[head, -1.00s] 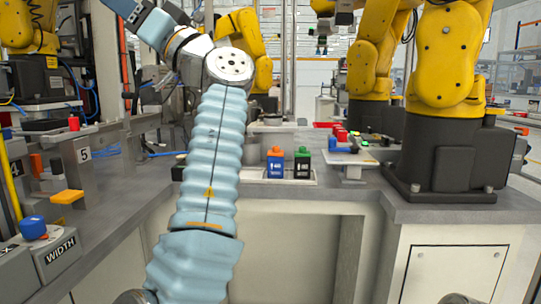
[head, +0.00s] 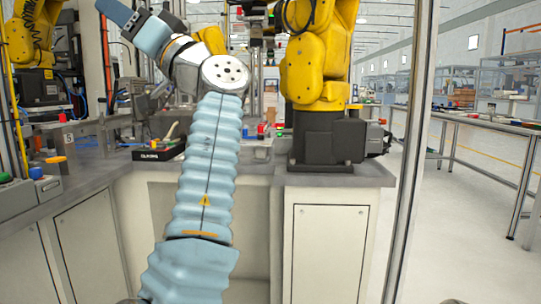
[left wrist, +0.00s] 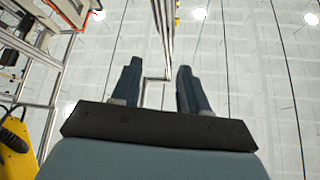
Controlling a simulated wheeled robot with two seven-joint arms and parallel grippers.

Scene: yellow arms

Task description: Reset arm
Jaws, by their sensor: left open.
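My left arm (head: 208,165), in a pale blue ribbed sleeve, rises through the middle of the head view and bends at a grey joint toward the top left. A blue finger of my left gripper shows at the top left, partly cut by the frame edge. In the left wrist view my left gripper (left wrist: 160,85) has its two dark blue fingers spread apart, with nothing between them. It points up at the ceiling and lights. My right gripper is not in view.
A yellow robot arm (head: 318,55) stands on a dark base on the grey counter ahead. A black tray (head: 158,152) lies on the counter left of my arm. A grey upright post (head: 407,150) stands at right. Beyond it are open floor and a long workbench (head: 465,117).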

